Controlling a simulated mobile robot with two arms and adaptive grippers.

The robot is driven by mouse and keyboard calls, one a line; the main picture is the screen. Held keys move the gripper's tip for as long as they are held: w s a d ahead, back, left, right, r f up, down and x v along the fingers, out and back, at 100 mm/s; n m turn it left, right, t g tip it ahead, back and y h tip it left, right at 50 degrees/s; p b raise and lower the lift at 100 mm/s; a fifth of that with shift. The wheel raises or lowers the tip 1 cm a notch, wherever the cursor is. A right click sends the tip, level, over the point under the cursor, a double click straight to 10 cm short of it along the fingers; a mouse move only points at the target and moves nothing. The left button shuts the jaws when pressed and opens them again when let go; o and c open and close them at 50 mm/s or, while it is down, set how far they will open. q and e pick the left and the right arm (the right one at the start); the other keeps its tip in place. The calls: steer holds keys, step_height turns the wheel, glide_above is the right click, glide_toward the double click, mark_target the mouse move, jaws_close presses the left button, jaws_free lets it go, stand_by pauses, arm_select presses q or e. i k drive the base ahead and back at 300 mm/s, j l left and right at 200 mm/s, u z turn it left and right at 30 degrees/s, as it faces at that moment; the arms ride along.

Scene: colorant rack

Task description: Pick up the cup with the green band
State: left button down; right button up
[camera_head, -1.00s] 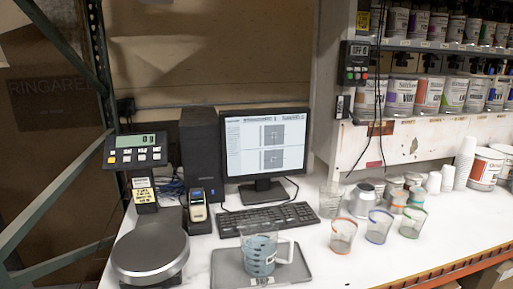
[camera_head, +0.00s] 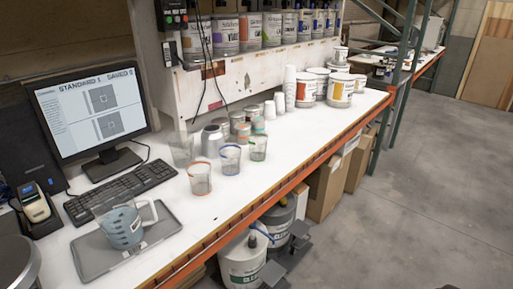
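The cup with the green band (camera_head: 258,148) stands upright on the white counter (camera_head: 290,160). It is clear, with a green rim, and is the rightmost of three banded cups. The cup with the blue band (camera_head: 231,160) is just left of it, and the cup with the orange-red band (camera_head: 200,179) is further left and nearer the front. Neither of my grippers shows in the head view.
A measuring jug (camera_head: 124,226) stands on a grey tray (camera_head: 88,262) at the left. Behind the cups are a metal can (camera_head: 212,141), small tins and stacked white cups (camera_head: 290,88). An orange beam (camera_head: 300,172) edges the counter. Open floor (camera_head: 430,190) lies right.

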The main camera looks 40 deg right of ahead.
mark_target(258, 147)
steer(key=i+l+z, duration=0.1)
steer(key=z, duration=0.3)
steer(key=i+z, duration=0.4)
steer(key=k+j, duration=0.05)
